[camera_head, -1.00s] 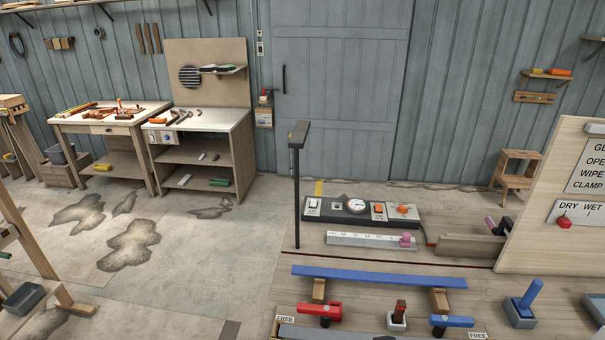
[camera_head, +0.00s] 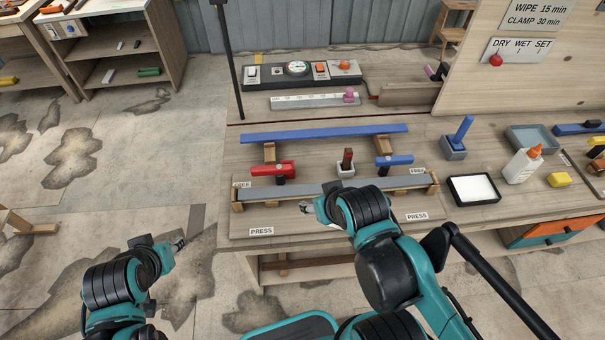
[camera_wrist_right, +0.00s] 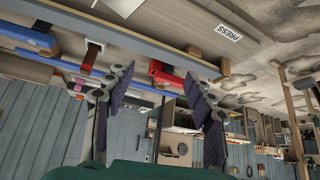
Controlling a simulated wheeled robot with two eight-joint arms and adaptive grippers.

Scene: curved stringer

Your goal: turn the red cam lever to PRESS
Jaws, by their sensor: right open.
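The red cam lever (camera_head: 270,168) is at the left end of the jig, beside the left FREE label (camera_head: 242,184). The left PRESS label (camera_head: 261,231) is on the near side of the board. My right gripper (camera_head: 305,207) hangs near the front bar, to the right of and nearer than the lever. In the right wrist view its fingers (camera_wrist_right: 165,103) are open and empty, with the red lever (camera_wrist_right: 170,76) beyond and between them, apart. My left gripper (camera_head: 178,243) is off the table's left edge, small and side-on; its jaws are unclear.
A blue lever (camera_head: 396,161) and a dark-red block in a holder (camera_head: 347,162) stand along the jig. A long blue strip (camera_head: 325,133) lies behind and a grey bar (camera_head: 330,188) in front. Floor left is free.

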